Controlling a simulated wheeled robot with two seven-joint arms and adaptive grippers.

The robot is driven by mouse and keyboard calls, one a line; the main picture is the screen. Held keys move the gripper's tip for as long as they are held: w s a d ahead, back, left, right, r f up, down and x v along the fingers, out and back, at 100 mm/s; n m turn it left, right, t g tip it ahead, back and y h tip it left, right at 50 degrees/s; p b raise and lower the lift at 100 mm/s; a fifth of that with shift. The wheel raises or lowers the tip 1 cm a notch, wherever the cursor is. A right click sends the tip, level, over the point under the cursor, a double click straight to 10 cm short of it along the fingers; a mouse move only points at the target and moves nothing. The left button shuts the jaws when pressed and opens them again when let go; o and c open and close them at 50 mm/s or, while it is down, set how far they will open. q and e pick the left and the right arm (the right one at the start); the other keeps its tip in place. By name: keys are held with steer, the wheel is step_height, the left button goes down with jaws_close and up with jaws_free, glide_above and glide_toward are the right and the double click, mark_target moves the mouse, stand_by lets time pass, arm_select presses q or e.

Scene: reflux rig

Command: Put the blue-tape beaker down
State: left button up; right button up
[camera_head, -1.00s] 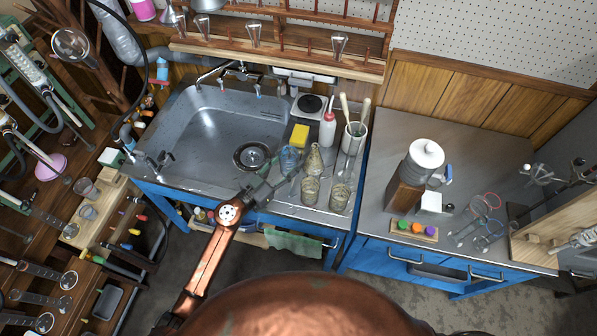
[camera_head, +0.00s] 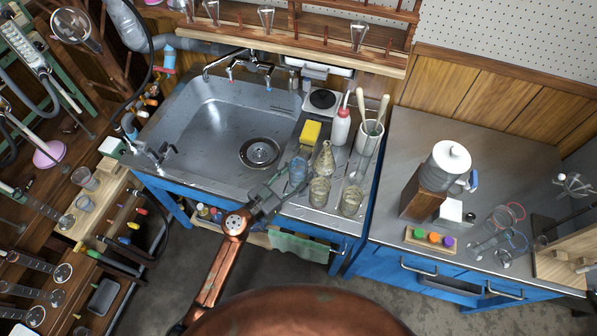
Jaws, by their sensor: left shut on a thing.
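The blue-tape beaker (camera_head: 298,172) is a glass vessel with a blue tint at the left end of the steel drainboard (camera_head: 282,200), beside the sink. My left gripper (camera_head: 284,181) reaches in from the lower left and is shut on this beaker. The beaker looks upright and low over the drainboard; I cannot tell whether its base touches. The fingertips are small and partly hidden against the glass. My right gripper is not in view.
A conical flask (camera_head: 324,162) and two glass beakers (camera_head: 319,192) (camera_head: 351,201) stand close to the right. A yellow sponge (camera_head: 310,133), a wash bottle (camera_head: 341,127) and a utensil jar (camera_head: 369,139) are behind. The sink (camera_head: 215,125) lies left.

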arm_select(q)
steer(key=o, duration=1.4)
steer(key=shift+f, duration=0.1)
steer(key=shift+c, duration=0.2)
